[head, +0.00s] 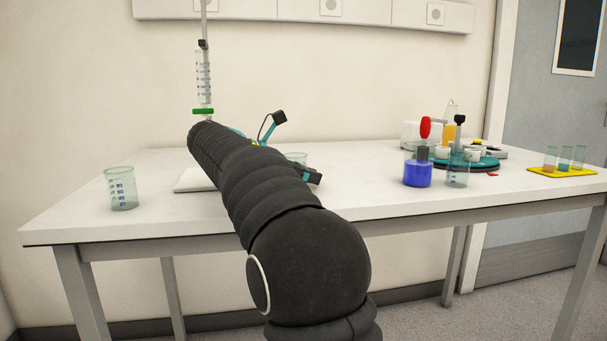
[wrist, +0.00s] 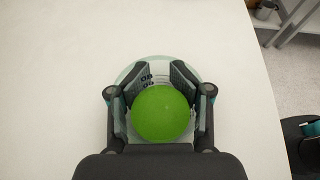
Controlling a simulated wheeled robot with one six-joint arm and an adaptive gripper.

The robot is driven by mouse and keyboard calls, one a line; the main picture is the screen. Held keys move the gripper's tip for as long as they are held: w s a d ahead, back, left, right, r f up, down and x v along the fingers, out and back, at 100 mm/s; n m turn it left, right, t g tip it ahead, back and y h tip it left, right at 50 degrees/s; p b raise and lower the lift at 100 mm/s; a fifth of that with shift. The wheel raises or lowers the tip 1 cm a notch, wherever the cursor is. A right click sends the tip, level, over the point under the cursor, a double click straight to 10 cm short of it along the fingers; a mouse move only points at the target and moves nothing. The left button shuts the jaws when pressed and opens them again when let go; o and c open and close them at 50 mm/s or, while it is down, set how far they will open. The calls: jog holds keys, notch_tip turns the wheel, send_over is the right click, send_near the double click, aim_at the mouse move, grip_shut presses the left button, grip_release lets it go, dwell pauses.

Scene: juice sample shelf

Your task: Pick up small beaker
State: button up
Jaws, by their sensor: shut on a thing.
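The small beaker (wrist: 158,65), clear with dark scale marks, sits between the fingers of my gripper (wrist: 157,80) in the wrist view. The fingers are shut on it from both sides. A green round shape fills its lower middle in this view; I cannot tell whether it is contents or something else. In the head view my dark arm covers most of the gripper, and only the upper part of the beaker (head: 297,157) shows behind it. I cannot tell whether the beaker touches the table.
Another clear beaker (head: 121,190) stands on the white table (head: 390,210) at left. A burette (head: 203,75) rises behind my arm. A blue-filled vessel (head: 417,173), a clear beaker (head: 457,172) and a yellow rack (head: 563,171) stand at right.

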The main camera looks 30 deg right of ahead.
aim_at(300, 154)
jog(key=shift+r+p, duration=0.7)
jog(key=shift+r, duration=1.2)
jog(key=s+d+r, duration=0.4)
jog(key=s+r, duration=0.3)
jog(key=s, duration=0.4)
jog(key=shift+d+r, duration=0.1)
